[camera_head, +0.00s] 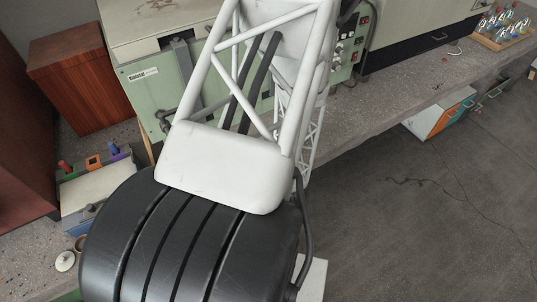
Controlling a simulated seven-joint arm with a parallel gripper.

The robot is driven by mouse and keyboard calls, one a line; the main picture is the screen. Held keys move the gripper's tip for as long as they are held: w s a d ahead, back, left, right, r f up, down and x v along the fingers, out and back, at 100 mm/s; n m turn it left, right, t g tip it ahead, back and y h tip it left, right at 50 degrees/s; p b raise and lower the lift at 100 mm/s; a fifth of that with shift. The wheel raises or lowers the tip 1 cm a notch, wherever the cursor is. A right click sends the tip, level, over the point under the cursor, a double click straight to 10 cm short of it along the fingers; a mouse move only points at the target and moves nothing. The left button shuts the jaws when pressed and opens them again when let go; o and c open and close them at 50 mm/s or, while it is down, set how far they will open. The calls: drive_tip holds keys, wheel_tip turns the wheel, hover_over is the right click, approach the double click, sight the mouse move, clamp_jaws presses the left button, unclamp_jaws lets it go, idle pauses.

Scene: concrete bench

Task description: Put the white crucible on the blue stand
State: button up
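A small round white item (65,261) lies on the bench at the lower left, beside my arm's dark link. It may be the white crucible or a lid; it is too small to tell. A small brownish round item (80,243), partly hidden by my arm, is just above it. I cannot make out a blue stand for sure; a low pale box (95,191) at the left has a bluish lower front edge. My gripper is not in view; my white lattice link and thick black link fill the middle and hide much of the bench.
A reddish-brown wooden box (85,80) stands at the upper left. A pale green instrument (150,95) stands behind my arm. A wooden rack of glassware (500,28) is at the far right of the bench (385,105). The floor (430,220) shows at lower right.

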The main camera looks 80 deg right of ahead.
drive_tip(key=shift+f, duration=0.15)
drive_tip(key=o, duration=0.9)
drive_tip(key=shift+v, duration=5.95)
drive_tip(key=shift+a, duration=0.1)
